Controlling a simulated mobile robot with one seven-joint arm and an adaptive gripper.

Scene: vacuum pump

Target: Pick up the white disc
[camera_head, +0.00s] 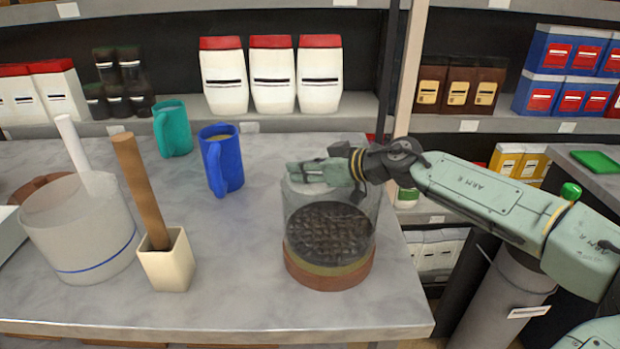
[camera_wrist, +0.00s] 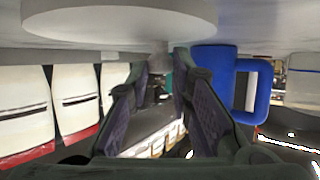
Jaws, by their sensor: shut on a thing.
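The white disc (camera_wrist: 120,18) fills the top of the wrist view, which is upside down. A short pale stem (camera_wrist: 158,62) joins it and sits between the fingertips of my gripper (camera_wrist: 160,72). In the head view my gripper (camera_head: 302,173) is at the mouth of a clear cylinder (camera_head: 368,215), shut on the disc by its stem. The disc (camera_head: 304,187) shows there only as a pale patch under the fingers. I cannot tell whether it touches the cylinder's rim. The cylinder holds a dark textured filling (camera_head: 328,232) above a brown base.
A blue mug (camera_head: 222,165) and a teal mug (camera_head: 172,130) stand left of the cylinder. A cream square pot (camera_head: 166,262) with a brown rod and a clear tub (camera_head: 75,235) with a white rod stand further left. The table's (camera_head: 400,310) front right is clear.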

